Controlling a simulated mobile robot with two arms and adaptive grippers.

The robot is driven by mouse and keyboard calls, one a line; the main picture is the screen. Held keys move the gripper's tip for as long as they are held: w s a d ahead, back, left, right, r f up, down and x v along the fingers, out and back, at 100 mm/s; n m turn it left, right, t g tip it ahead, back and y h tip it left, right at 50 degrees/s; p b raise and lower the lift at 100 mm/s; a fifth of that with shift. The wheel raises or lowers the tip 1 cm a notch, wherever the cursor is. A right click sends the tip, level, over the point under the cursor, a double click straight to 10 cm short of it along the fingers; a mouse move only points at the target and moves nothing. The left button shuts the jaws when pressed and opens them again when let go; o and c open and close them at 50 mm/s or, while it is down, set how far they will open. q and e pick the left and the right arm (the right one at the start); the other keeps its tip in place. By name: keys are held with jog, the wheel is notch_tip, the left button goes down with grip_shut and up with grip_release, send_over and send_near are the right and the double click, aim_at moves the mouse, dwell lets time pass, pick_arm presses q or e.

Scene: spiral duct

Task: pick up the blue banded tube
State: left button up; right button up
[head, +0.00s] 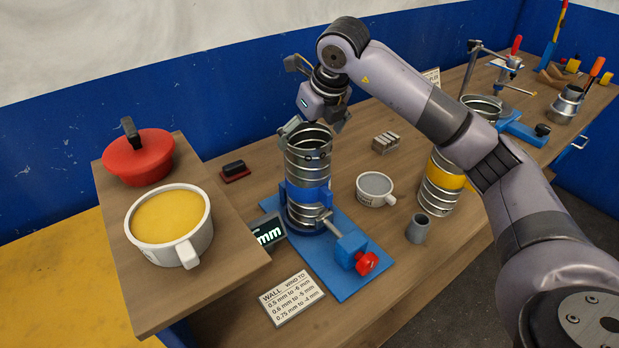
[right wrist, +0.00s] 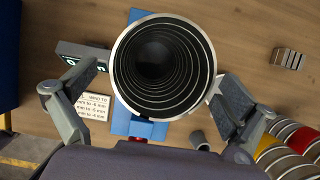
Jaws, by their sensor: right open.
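The blue banded tube (head: 308,192), a ribbed metal spiral duct with a blue band, stands upright in a blue clamp fixture (head: 335,262) on the bench. My right gripper (head: 313,125) is at the tube's top rim, pointing down. In the right wrist view the tube's open round mouth (right wrist: 163,65) lies between the spread fingers of the open right gripper (right wrist: 158,78). The right finger appears very close to the rim; I cannot tell if it touches. My left gripper is not in view.
A yellow-banded tube (head: 440,185), a grey cup (head: 375,189) and a small grey cylinder (head: 418,229) stand to the right. A digital readout (head: 268,234) and a wall-thickness card (head: 291,297) are near the fixture. A raised shelf with a yellow-filled pot (head: 170,218) is at left.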

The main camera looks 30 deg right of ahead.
aim_at(312, 184)
jog(key=p+x, duration=0.2)
jog(key=x, duration=0.2)
jog(key=shift+d+f+p, duration=0.15)
jog(key=shift+p, duration=0.15)
jog(key=shift+w+f, duration=0.2)
jog(key=shift+f, duration=0.3)
jog(key=shift+c, duration=0.6)
jog(key=shift+c, duration=0.6)
jog(key=shift+s, duration=0.1)
jog(key=c, duration=1.5)
